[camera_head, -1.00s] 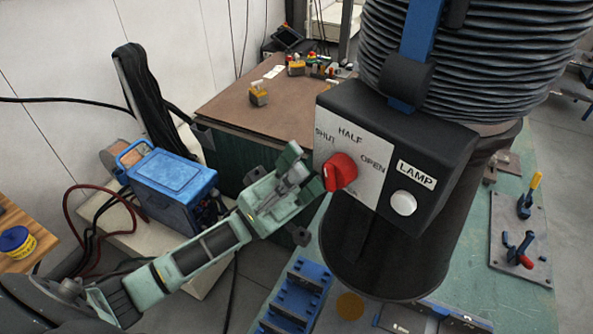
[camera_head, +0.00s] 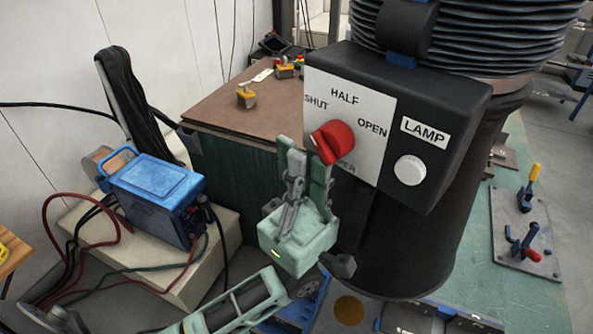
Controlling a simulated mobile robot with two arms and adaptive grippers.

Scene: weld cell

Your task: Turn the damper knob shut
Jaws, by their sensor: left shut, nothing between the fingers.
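The red damper knob (camera_head: 335,141) sits on the white face plate (camera_head: 382,139) of a dark box on the duct. The plate reads SHUT at left, HALF at top and OPEN at right. My right gripper is not in view.
A white lamp button (camera_head: 410,170) under a LAMP label is on the same box, right of the knob. The ribbed duct (camera_head: 465,38) rises behind. A blue welding unit (camera_head: 155,190) with cables stands at left. Clamps (camera_head: 524,240) are on the green bench at right.

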